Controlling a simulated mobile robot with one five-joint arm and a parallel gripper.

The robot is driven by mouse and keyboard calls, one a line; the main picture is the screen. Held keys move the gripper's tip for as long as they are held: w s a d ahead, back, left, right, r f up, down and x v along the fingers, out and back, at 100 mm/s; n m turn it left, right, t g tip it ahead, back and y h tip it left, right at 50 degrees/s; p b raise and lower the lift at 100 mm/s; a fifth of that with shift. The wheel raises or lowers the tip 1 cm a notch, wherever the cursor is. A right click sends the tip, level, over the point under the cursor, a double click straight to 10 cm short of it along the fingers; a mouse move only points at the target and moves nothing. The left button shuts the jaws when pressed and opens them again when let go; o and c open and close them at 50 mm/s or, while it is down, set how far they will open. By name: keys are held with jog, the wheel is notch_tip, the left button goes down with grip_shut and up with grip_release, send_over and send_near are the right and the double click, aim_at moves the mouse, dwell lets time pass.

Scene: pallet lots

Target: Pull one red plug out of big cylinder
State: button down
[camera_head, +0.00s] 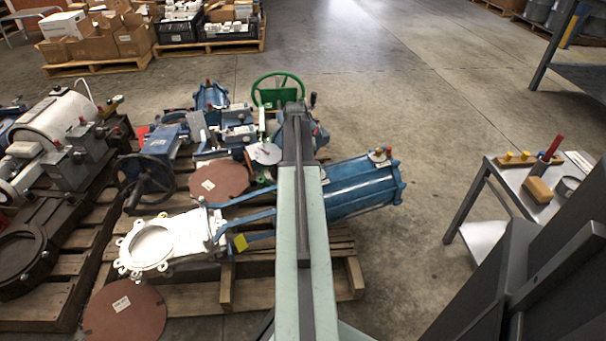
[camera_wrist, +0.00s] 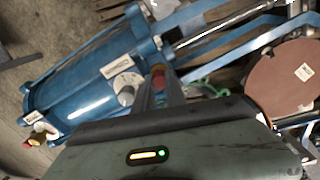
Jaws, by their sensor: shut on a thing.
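The big blue cylinder (camera_head: 362,188) lies on its side on a pallet, right of my arm in the head view. It fills the left of the wrist view (camera_wrist: 85,88). My gripper (camera_wrist: 163,78) is shut on a red plug (camera_wrist: 158,71) at the near end of the cylinder, beside a white round tag. I cannot tell whether this plug still sits in its port. Another red plug (camera_head: 388,150) shows at the cylinder's far end; it also shows in the wrist view (camera_wrist: 29,142). My arm hides my gripper in the head view.
A white gate valve (camera_head: 190,236) and brown discs (camera_head: 218,180) lie left of my arm. A green handwheel (camera_head: 278,90) stands behind. A metal table (camera_head: 510,175) with small items is at the right. Open floor (camera_head: 430,110) lies between cylinder and table.

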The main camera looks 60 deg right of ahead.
jog(key=shift+w+a+r+p, duration=0.15)
jog(key=shift+r+p, duration=2.3)
jog(key=shift+r, duration=0.2)
